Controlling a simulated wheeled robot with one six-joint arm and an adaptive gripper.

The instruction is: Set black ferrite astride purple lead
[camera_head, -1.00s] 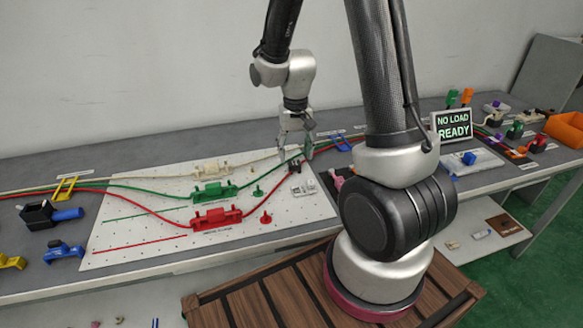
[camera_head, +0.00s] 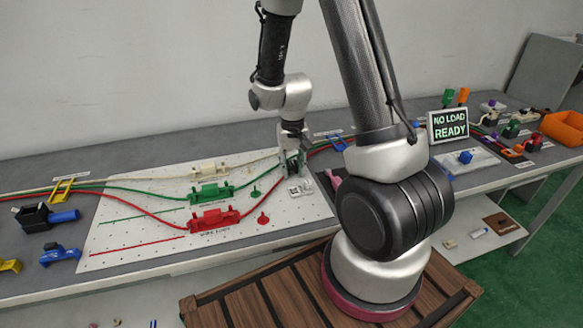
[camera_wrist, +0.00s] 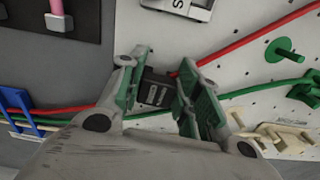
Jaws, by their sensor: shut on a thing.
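The black ferrite (camera_wrist: 156,90) is a small dark block with pale slots on its face. My gripper (camera_wrist: 162,88) is shut on it, with a green-padded finger on each side. In the head view my gripper (camera_head: 291,172) is low over the right part of the white pegboard, and hides most of the ferrite. The red lead (camera_wrist: 230,48) runs up to the ferrite from both sides; I cannot tell whether the ferrite is around it or beside it. Small purple parts (camera_head: 519,148) show on the bench's far right; the purple lead cannot be clearly traced.
The white pegboard (camera_head: 140,235) carries red (camera_head: 214,218) and green (camera_head: 210,192) holders with leads. A blue bracket (camera_wrist: 18,108) stands near the leads. A lit sign (camera_head: 448,125) and an orange bin (camera_head: 566,128) are to the right.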

